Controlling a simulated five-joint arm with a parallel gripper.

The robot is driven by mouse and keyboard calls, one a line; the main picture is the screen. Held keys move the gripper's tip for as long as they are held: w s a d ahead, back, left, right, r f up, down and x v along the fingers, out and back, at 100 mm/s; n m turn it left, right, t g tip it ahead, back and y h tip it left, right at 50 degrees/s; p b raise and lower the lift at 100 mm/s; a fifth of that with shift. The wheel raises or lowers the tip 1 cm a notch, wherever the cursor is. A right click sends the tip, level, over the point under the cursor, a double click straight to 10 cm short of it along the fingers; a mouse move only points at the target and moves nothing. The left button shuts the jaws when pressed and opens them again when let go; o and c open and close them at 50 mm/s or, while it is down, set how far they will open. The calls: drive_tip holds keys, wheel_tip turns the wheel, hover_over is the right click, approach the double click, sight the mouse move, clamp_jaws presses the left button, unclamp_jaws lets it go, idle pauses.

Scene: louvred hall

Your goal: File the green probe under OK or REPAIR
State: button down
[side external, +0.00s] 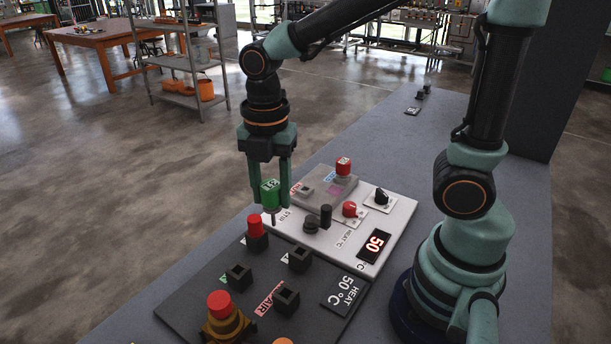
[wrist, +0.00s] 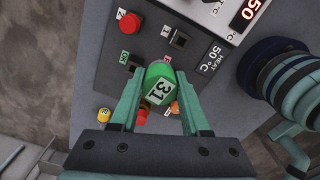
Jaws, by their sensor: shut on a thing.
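My gripper (side external: 271,182) is shut on the green probe (side external: 270,194), which it holds upright above the panels. In the wrist view the probe (wrist: 160,80) shows a white label reading 31 between the fingers. In the side view its pale tip hangs clear, behind the red-capped probe. The dark panel (side external: 205,302) has a green OK label (wrist: 125,57) beside an empty black socket (side external: 238,277). A red label ending in AIR (side external: 268,301) lies beside another empty socket (side external: 286,300). In the wrist view the green probe hides part of that area.
A red-capped probe (side external: 257,228) stands in the panel beside another empty socket (side external: 300,259). A red button on a yellow base (side external: 219,304) is at the front. The white panel (side external: 395,222) carries knobs and a display reading 50. A HEAT 50 °C card (side external: 345,293) lies nearby.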

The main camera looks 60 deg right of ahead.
drive_tip(key=s+a+n, duration=0.2)
drive_tip(key=s+a, duration=0.4)
hover_over(286, 300)
drive_tip(key=d, duration=0.1)
wheel_tip(286, 300, down, 7)
drive_tip(key=shift+w+f, duration=0.15)
drive_tip(key=shift+w, duration=0.3)
drive_tip(key=shift+d+f, duration=0.1)
idle(0.7)
drive_tip(key=shift+f, duration=1.85)
drive_tip(key=shift+c, duration=1.5)
unclamp_jaws()
